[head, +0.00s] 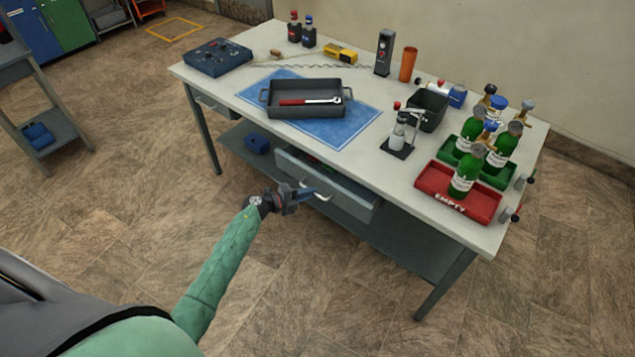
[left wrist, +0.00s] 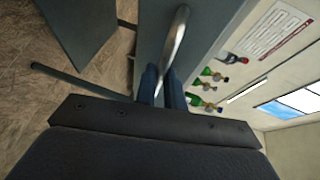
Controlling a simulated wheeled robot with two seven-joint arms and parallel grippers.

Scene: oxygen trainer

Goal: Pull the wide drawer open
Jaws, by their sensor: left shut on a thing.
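The wide drawer (head: 352,197) is under the front of the workbench and stands partly open, with its front pulled out from the bench and part of its inside showing. My left gripper (head: 310,191) is shut on the drawer's curved metal handle (head: 318,197). In the left wrist view the handle (left wrist: 179,35) runs up from between the dark blue fingers (left wrist: 162,85), in front of the grey drawer front (left wrist: 147,40). My right gripper is in neither view.
The bench top (head: 235,98) carries a dark tray (head: 300,112) with a wrench, a red tray (head: 437,197) marked EMPTY and several green bottles. A smaller drawer (head: 215,106) is at the left. The floor (head: 300,290) before the bench is clear.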

